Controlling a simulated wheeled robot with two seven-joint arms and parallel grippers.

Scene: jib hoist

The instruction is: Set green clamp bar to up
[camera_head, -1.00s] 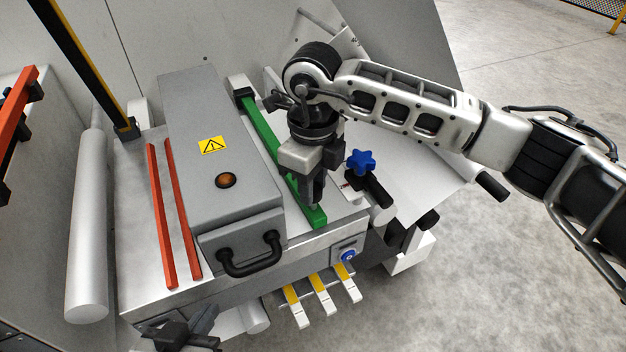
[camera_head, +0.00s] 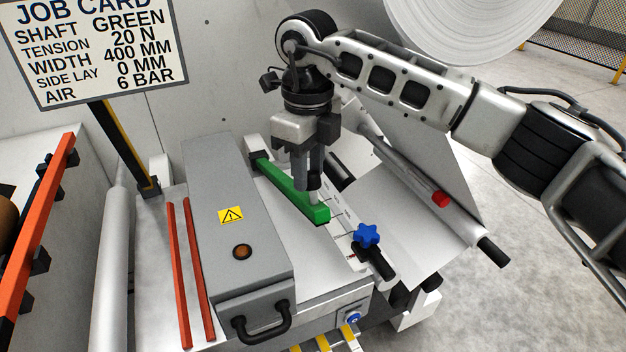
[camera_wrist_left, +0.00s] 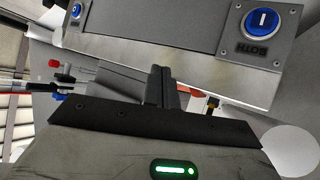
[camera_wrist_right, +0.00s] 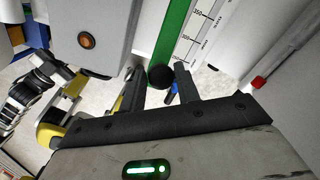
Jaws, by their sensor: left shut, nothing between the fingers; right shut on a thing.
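The green clamp bar (camera_head: 285,188) is beside the grey box on the machine bed. Its near end is raised off the bed, and a white ruled strip shows beside and below it. My right gripper (camera_head: 310,186) is over the near end of the bar and shut on its handle. In the right wrist view the bar (camera_wrist_right: 174,35) runs away from the fingers, with a round black knob (camera_wrist_right: 160,77) between them.
The grey box (camera_head: 230,185) with a black handle (camera_head: 262,323) stands left of the bar. Two red strips (camera_head: 190,270) lie left of it. A blue star knob (camera_head: 366,235) is close right of the bar's near end. A job card (camera_head: 95,45) hangs upper left.

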